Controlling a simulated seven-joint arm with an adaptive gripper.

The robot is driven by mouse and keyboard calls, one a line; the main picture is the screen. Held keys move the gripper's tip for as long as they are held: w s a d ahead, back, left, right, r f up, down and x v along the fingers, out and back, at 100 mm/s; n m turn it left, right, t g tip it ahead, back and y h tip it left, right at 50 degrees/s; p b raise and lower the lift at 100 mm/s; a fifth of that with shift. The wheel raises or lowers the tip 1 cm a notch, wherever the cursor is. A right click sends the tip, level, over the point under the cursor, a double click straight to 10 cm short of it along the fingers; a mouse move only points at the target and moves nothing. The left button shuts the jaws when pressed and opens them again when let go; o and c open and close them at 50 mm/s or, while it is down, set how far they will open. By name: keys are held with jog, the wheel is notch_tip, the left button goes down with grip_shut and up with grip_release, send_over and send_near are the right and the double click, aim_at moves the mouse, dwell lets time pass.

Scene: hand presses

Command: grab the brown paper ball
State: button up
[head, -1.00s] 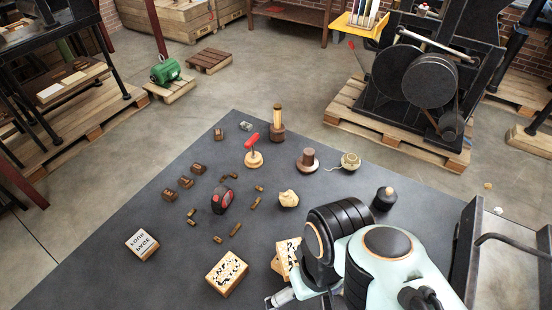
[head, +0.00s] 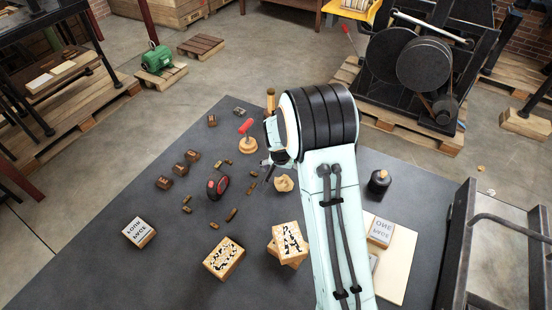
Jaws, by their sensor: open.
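The brown paper ball (head: 283,184) is a crumpled tan lump on the dark grey mat (head: 90,255), near the middle of the head view. My gripper (head: 268,168) shows only in part, at the left side of my arm's black-ringed end. It is just above and to the left of the ball in the picture. It is open, and I see nothing in it. The ball seems apart from it, though the gap in depth is hard to judge. My arm hides the mat to the right of the ball.
A red-handled wooden stamp (head: 246,136) stands behind the gripper. A black and red oval object (head: 217,187) and several small type blocks lie left of the ball. Printing blocks (head: 288,242) lie in front. A dark knobbed weight (head: 379,182) stands right of my arm.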

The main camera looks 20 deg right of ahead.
aim_at(284, 181)
jog(key=x, duration=0.5)
jog(key=s+x, duration=0.1)
jog(key=x, duration=0.1)
jog(key=shift+w+f, duration=0.1)
jog(key=shift+f, duration=0.4)
jog(key=shift+c, duration=0.3)
jog(key=c, duration=0.7)
jog(key=shift+c, duration=0.2)
